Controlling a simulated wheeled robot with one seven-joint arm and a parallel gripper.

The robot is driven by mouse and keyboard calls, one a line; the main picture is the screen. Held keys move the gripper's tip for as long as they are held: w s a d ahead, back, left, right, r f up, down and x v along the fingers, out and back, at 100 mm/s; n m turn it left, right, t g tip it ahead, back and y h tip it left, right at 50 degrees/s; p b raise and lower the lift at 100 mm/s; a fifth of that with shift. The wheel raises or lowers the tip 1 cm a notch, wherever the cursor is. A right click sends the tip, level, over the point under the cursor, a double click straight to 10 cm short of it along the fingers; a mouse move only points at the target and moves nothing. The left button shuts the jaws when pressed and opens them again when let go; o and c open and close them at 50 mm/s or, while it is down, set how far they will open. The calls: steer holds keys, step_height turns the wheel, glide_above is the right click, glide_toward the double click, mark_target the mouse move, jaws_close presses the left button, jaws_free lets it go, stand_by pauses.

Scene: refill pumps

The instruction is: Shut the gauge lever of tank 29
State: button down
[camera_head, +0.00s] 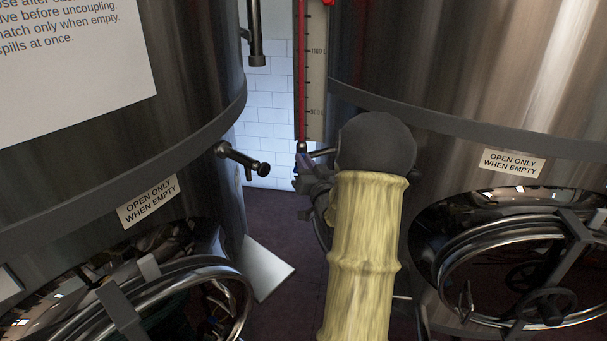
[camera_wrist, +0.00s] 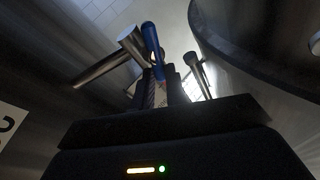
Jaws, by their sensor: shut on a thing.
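The gauge (camera_head: 312,80) is a tall scale with a red column, on the right steel tank (camera_head: 470,70). No tank number is readable. My gripper (camera_head: 306,178) is at the gauge's lower end, partly hidden by my yellow-sleeved arm. In the wrist view, a blue lever (camera_wrist: 151,40) by a steel pipe stub (camera_wrist: 104,66) runs down between the fingers of my gripper (camera_wrist: 160,90), which are shut on it. The lever's lower part is hidden between the fingers, and its exact angle is hard to tell.
The left tank (camera_head: 120,90) stands close by, with a black-ended spout (camera_head: 243,160) reaching toward the gauge. Both tanks have round hatches low down, the right one with a handwheel (camera_head: 550,306). Dark floor (camera_head: 285,225) shows in the narrow gap between them.

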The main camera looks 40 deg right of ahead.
step_height(320, 180, down, 3)
steer(key=m+g+h+b, duration=0.1)
steer(key=m+h+b, duration=0.3)
steer(key=m+b, duration=0.3)
steer(key=m+g+h+b, duration=0.1)
steer(key=m+h+b, duration=0.3)
steer(key=m+b, duration=0.3)
steer(key=m+g+h+b, duration=0.1)
steer(key=m+h+b, duration=0.3)
steer(key=m+b, duration=0.3)
steer(key=shift+s+d+f+h, duration=0.1)
steer(key=shift+s+f+h, duration=0.1)
steer(key=shift+h, duration=0.1)
steer(key=shift+g, duration=0.3)
steer(key=c, duration=1.4)
jaws_free()
steer(key=shift+r, duration=0.1)
steer(key=shift+c, duration=0.2)
steer(key=b+v, duration=0.3)
steer(key=v, duration=1.4)
